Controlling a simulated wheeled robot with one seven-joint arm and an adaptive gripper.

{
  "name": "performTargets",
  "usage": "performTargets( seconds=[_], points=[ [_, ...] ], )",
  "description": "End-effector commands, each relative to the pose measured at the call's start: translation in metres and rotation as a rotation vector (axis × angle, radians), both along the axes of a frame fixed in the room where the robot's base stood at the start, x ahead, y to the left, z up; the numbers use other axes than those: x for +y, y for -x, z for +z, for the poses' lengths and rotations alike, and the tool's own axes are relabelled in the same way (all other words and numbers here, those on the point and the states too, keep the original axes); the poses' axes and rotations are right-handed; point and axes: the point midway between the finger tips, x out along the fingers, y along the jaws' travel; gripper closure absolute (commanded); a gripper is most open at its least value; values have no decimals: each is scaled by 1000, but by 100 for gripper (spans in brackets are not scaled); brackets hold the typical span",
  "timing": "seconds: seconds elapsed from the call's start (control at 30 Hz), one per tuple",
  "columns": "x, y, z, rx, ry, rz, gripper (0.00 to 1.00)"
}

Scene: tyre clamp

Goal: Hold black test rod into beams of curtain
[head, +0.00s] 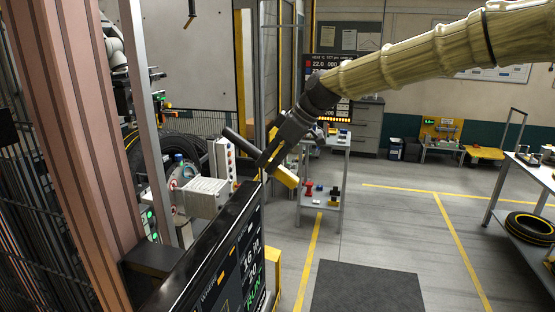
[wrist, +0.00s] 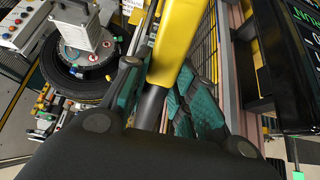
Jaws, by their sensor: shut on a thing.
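My gripper (head: 275,158) is shut on the test rod, which has a black length (head: 238,141) pointing up and left and a yellow part (head: 285,177) on the other side, down and right. In the wrist view the yellow part (wrist: 178,40) runs up from between the teal finger pads, with a dark length (wrist: 151,105) below it. The rod is held tilted in the air, above and behind the dark screen. Yellow uprights (head: 240,60) stand behind my gripper. I cannot tell which are the curtain's posts, and no beams are visible.
The dark screen (head: 240,255) stands close below my gripper. A mounted tyre (head: 182,150) and white clamp unit (head: 207,192) are to the left, behind a grey post (head: 148,110). A small trolley (head: 322,202) stands behind. The floor at right is mostly clear.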

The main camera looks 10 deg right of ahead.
Motion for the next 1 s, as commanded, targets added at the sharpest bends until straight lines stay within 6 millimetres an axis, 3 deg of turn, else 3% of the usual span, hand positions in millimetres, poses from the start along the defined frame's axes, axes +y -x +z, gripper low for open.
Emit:
performTargets(
  seconds=[1.0],
  points=[
    [57,-23,5,-1,-1,1,100]
  ],
)
